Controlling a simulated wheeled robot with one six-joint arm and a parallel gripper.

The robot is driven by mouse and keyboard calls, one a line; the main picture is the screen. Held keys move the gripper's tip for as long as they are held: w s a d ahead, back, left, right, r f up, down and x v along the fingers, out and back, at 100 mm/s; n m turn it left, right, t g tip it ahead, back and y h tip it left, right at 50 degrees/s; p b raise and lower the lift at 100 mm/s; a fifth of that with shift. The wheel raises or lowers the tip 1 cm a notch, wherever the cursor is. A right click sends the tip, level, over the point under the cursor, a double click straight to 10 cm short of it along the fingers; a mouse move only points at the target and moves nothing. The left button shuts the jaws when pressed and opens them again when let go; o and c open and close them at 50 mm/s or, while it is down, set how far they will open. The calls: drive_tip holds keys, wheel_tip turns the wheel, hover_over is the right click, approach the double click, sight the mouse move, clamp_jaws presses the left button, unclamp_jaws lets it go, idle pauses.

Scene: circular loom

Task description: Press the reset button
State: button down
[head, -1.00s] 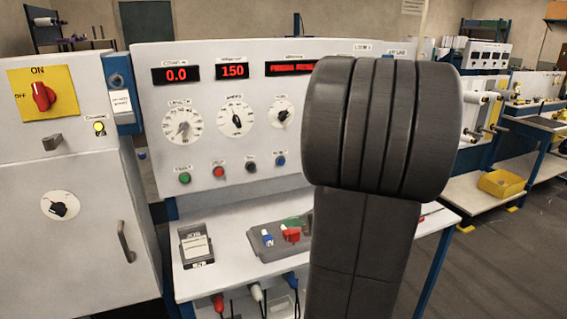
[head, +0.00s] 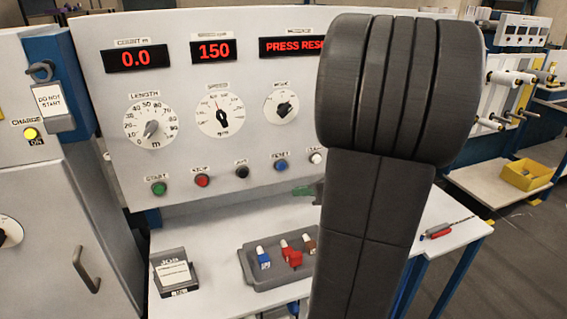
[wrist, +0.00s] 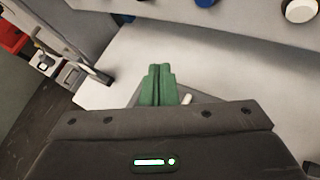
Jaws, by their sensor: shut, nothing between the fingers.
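The reset button (head: 281,166) is the blue button in the row along the lower edge of the grey control panel (head: 120,95). A blue button at the top edge of the wrist view (wrist: 205,2) appears to be the same one, partly cut off. The red display (head: 293,47) reads "PRESS RESE", the rest hidden by my arm. My gripper (head: 304,191) shows its green fingertips below and right of the reset button, apart from it. In the wrist view its green fingers (wrist: 157,84) are shut and empty, over the white tabletop.
Green start (head: 158,188), red stop (head: 202,180), black (head: 242,172) and white (head: 316,157) buttons flank the reset button. A grey tray (head: 262,279) with coloured pieces and a job-card stand (head: 173,290) occupy the table (head: 215,235). My arm hides the panel's right part.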

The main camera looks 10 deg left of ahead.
sight(279, 170)
drive_tip(key=shift+w+a, duration=0.1)
drive_tip(key=w+a, duration=0.4)
drive_tip(key=w, duration=0.3)
drive_tip(key=shift+a, duration=0.4)
drive_tip(key=shift+w+p, duration=0.15)
drive_tip(key=shift+p, duration=0.15)
idle(1.8)
drive_tip(key=shift+w+a, duration=0.2)
drive_tip(key=shift+w, duration=0.1)
drive_tip(key=shift+w+a+p, duration=0.25)
drive_tip(key=shift+w+p, duration=0.1)
drive_tip(key=shift+p, duration=0.2)
idle(0.5)
drive_tip(key=shift+s, duration=0.1)
drive_tip(key=shift+s+d, duration=0.45)
drive_tip(key=shift+s, duration=0.2)
